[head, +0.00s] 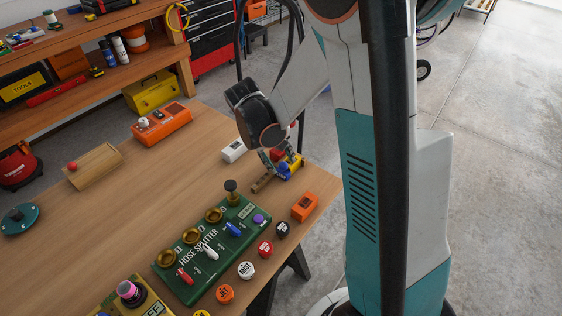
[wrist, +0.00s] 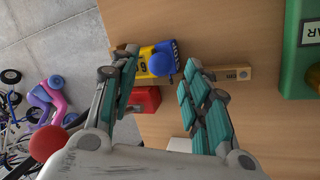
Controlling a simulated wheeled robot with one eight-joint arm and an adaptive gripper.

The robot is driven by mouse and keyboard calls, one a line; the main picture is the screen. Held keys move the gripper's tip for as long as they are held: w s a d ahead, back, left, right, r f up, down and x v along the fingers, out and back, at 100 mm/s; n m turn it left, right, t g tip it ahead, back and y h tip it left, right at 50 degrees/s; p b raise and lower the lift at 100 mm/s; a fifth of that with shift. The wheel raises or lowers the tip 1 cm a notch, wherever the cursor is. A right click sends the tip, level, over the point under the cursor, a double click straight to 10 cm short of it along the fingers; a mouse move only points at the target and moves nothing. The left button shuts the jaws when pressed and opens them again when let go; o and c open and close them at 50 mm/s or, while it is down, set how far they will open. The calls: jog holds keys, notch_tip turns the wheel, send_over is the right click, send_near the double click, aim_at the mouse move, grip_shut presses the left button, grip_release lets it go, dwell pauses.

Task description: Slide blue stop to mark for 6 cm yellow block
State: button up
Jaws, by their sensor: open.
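A yellow block (wrist: 142,64) with a dark number lies on a wooden rail (wrist: 235,73). The number is partly hidden and I cannot read it surely. The blue stop (wrist: 168,47), with a round blue knob (wrist: 162,64), sits on the rail right against or beside the yellow block. My gripper (wrist: 160,58) is open over them, one finger to each side in the wrist view. I cannot tell whether a finger touches the knob. In the head view the yellow block (head: 295,163) and the rail (head: 263,183) show just below my gripper (head: 280,162). The rail's mark is not clear.
A red box (wrist: 144,101) is close to the left finger. A white box (head: 233,151) stands left of my gripper. An orange box (head: 304,206) and a green hose-splitter board (head: 180,268) lie nearer. The table's right edge is close; its middle is clear.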

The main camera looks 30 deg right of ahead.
jog(key=v, duration=0.9)
jog(key=shift+r, duration=0.1)
